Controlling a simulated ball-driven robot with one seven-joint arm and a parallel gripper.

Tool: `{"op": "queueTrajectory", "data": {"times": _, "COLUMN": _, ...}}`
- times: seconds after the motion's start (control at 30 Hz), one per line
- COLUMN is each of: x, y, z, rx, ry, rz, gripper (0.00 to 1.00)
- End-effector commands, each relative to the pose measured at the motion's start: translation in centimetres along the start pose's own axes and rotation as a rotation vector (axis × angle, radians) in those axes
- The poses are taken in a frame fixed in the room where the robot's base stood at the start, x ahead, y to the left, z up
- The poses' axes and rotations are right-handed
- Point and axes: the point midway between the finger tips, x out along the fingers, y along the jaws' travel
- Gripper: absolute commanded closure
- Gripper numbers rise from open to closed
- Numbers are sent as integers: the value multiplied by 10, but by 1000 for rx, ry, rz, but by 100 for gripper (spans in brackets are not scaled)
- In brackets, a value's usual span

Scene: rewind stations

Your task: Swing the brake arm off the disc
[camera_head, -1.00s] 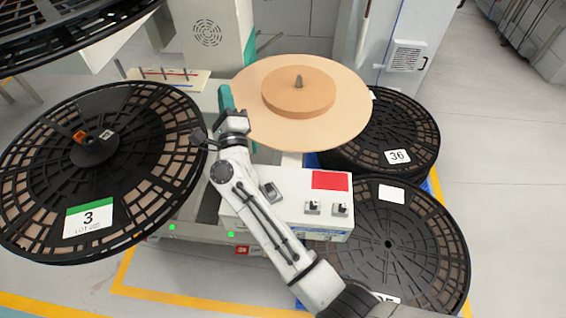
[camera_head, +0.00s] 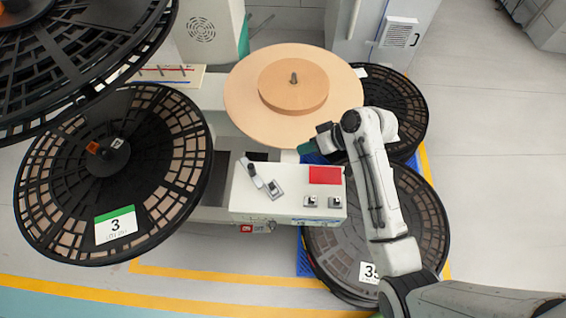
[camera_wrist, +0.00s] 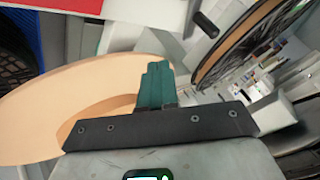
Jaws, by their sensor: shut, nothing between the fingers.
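A short lever with a black grip (camera_head: 253,169) stands on top of the white control box (camera_head: 290,204), beside reel 3. The black grip also shows in the wrist view (camera_wrist: 205,24). I cannot tell for sure that this is the brake arm, or whether it touches a disc. The beige disc (camera_head: 245,118) with a thicker round core (camera_head: 293,88) lies flat behind the box. My gripper (camera_head: 306,148), with teal fingers, is shut and empty at the disc's front right edge, right of the grip and apart from it. The closed fingers show in the wrist view (camera_wrist: 157,80).
Black reel 3 (camera_head: 170,130) stands tilted at the left. Another large reel (camera_head: 90,60) overhangs the upper left. Stacked reels (camera_head: 425,215) lie at the right, under my arm. A red label (camera_head: 325,175) and switches are on the box. Floor is open at the far right.

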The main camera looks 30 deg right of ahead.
Motion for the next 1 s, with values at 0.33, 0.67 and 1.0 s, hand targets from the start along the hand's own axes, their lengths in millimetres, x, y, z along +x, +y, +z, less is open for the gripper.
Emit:
{"op": "queueTrajectory", "data": {"times": 0.33, "x": -18, "y": 2, "z": 40, "rx": -60, "ry": -151, "rz": -4, "gripper": 100}}
{"op": "queueTrajectory", "data": {"times": 0.67, "x": 39, "y": 2, "z": 48, "rx": -58, "ry": -152, "rz": -6, "gripper": 100}}
{"op": "queueTrajectory", "data": {"times": 1.0, "x": 83, "y": -20, "z": 55, "rx": -60, "ry": -151, "rz": -5, "gripper": 100}}
